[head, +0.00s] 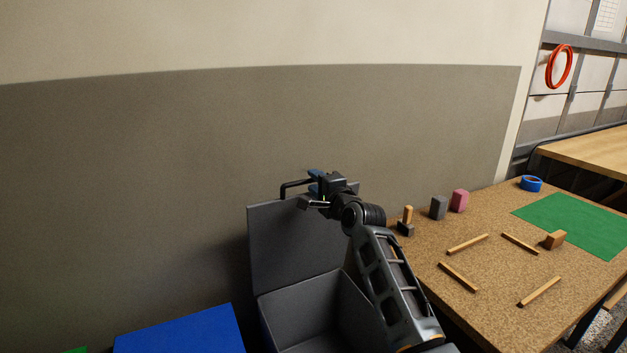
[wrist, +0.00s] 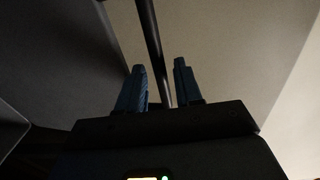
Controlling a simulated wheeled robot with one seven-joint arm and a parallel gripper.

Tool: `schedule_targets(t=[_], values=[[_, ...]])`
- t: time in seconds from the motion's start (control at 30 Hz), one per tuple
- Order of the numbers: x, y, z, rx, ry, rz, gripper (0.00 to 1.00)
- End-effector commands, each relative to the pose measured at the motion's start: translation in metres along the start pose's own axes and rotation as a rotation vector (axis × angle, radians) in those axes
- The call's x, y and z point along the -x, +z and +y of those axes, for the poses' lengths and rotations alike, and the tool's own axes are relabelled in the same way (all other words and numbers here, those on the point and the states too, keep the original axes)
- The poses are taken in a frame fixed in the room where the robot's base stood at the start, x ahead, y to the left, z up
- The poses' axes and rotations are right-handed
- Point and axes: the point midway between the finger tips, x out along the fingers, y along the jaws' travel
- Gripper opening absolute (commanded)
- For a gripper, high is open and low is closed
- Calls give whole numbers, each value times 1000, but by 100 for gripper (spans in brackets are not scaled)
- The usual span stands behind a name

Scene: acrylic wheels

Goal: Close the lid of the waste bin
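The grey waste bin (head: 277,309) stands in the lower middle of the head view with its top open. Its lid (head: 285,240) is raised upright at the back, near the wall. A dark bar handle (head: 290,184) shows at the lid's upper edge. My gripper (head: 316,180) is at that edge, beside the handle. In the wrist view my gripper's two blue fingers (wrist: 160,70) are apart. The dark bar (wrist: 150,35) runs through the gap between them, with space on both sides. Whether a finger touches it I cannot tell. My arm hides the bin's right side.
A blue box-like surface (head: 182,333) is left of the bin. At right, a speckled table (head: 475,250) holds wooden sticks, small blocks, a blue tape roll (head: 531,183) and a green mat (head: 580,225). The wall (head: 130,180) stands behind the bin.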

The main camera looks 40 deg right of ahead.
Motion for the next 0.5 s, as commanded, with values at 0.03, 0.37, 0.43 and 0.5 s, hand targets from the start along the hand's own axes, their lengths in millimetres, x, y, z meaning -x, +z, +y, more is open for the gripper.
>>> schedule_targets(t=[0.03, 0.37, 0.43, 0.5], values=[[-6, 0, -1, 0, -1, 0, 35], [-17, 0, 0, 1, 0, 0, 35], [-17, 0, 0, 1, 0, 0, 35], [-17, 0, 0, 1, 0, 0, 35]])
